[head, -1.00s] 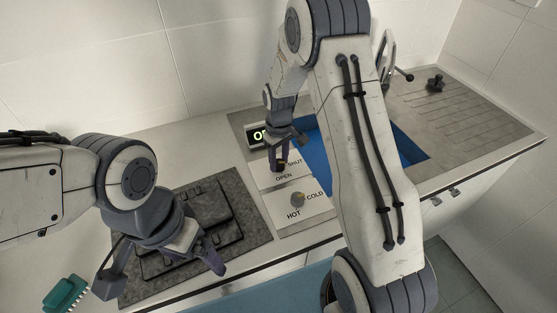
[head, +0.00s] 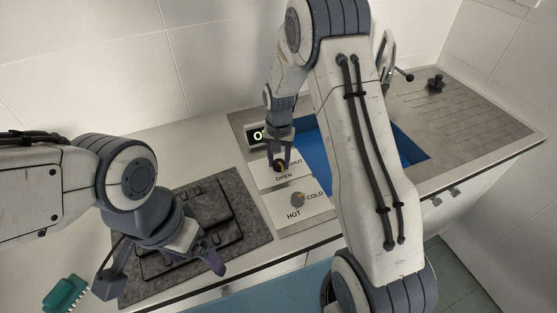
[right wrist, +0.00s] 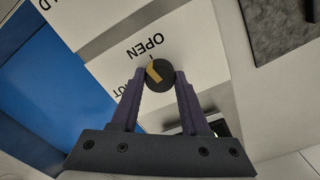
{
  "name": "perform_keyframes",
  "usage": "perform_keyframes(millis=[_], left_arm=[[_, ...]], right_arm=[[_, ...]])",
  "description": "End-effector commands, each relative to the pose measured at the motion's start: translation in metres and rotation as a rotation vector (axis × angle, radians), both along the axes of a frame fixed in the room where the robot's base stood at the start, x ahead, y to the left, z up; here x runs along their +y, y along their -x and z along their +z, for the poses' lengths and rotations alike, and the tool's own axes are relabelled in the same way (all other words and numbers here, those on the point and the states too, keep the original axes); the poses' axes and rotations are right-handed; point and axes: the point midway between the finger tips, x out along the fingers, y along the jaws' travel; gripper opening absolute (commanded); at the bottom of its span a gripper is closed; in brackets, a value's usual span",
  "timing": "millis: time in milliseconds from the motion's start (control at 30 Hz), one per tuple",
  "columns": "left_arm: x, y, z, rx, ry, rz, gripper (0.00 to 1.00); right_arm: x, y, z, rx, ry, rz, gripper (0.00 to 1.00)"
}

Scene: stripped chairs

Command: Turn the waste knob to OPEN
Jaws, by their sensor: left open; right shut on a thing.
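The waste knob (right wrist: 163,76) is a dark round knob with a yellow mark, on a white plate (right wrist: 185,45) lettered OPEN and SHUT. In the right wrist view the yellow mark lies on the knob's left side, its upper end towards OPEN. My right gripper (head: 279,161) comes down on the knob, one finger on each side, shut on it. The fingers partly hide the knob and the lettering in the head view. My left gripper (head: 160,275) is open and empty over the near edge of the dark hob.
A HOT/COLD knob (head: 298,199) stands on the plate just in front. A lit display (head: 257,135) behind is partly covered by my right gripper. The blue sink basin (head: 315,150) lies to the right, partly behind my arm. A teal brush (head: 66,294) lies at the lower left.

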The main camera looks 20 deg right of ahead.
Motion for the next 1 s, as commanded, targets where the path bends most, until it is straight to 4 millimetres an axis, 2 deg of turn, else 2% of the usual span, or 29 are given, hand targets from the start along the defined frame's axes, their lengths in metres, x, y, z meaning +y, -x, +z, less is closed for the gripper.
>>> perform_keyframes(millis=[400, 967, 1000], left_arm=[[0.0, 0.0, 0.0002, 0.0, 0.0, 0.0, 0.92], [0.0, 0.0, 0.0002, 0.0, 0.0, 0.0, 0.92], [0.0, 0.0, 0.0002, 0.0, 0.0, 0.0, 0.92]], right_arm=[[-0.0003, -0.0011, 0.0014, -0.004, 0.0, -0.196, 0.0], [-0.0004, -0.0014, 0.0015, -0.005, 0.0, -0.227, 0.0], [-0.0004, -0.0014, 0.0015, -0.005, 0.0, -0.227, 0.53]])
